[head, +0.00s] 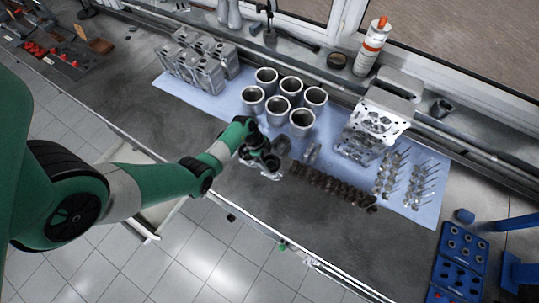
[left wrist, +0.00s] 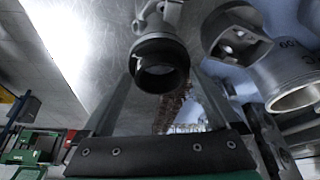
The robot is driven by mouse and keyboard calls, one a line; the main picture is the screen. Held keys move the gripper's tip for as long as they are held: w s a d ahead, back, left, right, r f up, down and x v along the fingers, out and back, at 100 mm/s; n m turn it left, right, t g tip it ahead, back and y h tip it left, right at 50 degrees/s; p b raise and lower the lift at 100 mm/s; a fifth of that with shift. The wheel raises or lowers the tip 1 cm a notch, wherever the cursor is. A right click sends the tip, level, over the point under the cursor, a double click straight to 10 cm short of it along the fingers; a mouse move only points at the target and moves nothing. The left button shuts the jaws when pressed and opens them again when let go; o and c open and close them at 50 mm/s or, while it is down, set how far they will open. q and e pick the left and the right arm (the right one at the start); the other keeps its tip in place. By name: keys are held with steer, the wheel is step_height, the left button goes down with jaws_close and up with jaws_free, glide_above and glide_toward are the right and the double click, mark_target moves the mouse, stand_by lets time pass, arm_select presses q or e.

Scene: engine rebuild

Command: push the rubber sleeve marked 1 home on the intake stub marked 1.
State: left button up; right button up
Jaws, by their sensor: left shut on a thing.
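My left gripper (head: 262,153) is over the grey metal intake piece (head: 268,174) near the bench's front edge. In the left wrist view, its two fingers (left wrist: 163,78) are shut on a black rubber sleeve (left wrist: 160,50), whose open end faces the camera. The sleeve sits at the end of a grey metal stub (left wrist: 157,18), roughly in line with it. I cannot tell how far the sleeve is on. No mark 1 is legible. My right gripper is not in view.
Several cylinder liners (head: 278,110) stand on the blue mat (head: 216,112) behind my gripper. A camshaft or crankshaft (head: 335,187) lies to the right, with the cylinder head (head: 376,125) beyond it. A blue tray (head: 462,262) is at far right. The front bench strip is mostly clear.

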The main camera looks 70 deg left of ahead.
arm_select(q)
steer(key=shift+f+b, duration=0.4)
steer(key=shift+f, duration=0.2)
stand_by(0.3)
steer(key=o, duration=0.9)
steer(key=shift+r+p, duration=3.7)
steer(key=shift+r, duration=0.1)
